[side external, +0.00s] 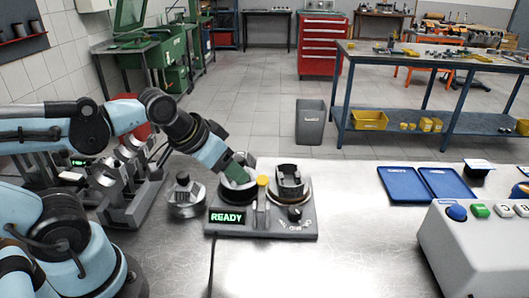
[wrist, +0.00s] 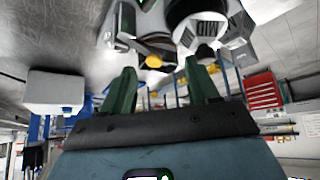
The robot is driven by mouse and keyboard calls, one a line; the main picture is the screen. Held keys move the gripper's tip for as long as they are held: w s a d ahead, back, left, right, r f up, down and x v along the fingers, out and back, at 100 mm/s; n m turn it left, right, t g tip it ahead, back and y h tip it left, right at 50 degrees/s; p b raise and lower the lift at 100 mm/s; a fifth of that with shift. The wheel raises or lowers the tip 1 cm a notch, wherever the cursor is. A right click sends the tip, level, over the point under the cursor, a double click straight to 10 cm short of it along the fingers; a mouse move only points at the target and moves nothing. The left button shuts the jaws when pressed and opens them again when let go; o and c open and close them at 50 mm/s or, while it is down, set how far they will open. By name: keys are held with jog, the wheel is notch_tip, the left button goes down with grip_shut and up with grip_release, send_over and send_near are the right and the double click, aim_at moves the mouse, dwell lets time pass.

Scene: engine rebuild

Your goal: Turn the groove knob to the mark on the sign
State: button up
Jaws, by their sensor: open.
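A grey fixture (side external: 222,230) stands on the metal bench, with a lit display (side external: 227,217) reading "READY" in green. A small dark knob (side external: 295,214) sits at the front right of the fixture, with small white markings beside it too small to read. My gripper (side external: 240,168) has green fingers and is over the fixture's left round seat, left of the knob. In the wrist view my gripper (wrist: 162,84) has its two fingers apart, with nothing seen held between them. The yellow cap (side external: 263,181) stands mid-fixture; it also shows in the wrist view (wrist: 154,61).
A dark clamp-like part (side external: 290,180) sits on the fixture's right seat. A round metal part (side external: 184,197) stands left of the fixture. Blue trays (side external: 402,186) and a grey button box (side external: 475,250) are at the right. The bench between fixture and box is clear.

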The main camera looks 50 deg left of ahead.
jog(key=r+m+g, duration=0.1)
jog(key=m+g, duration=0.2)
jog(key=g, duration=0.4)
send_over(238, 158)
jog(key=shift+s+d, duration=0.1)
notch_tip(238, 158, down, 6)
jog(key=shift+f, duration=0.1)
notch_tip(238, 158, up, 13)
dwell(1.2)
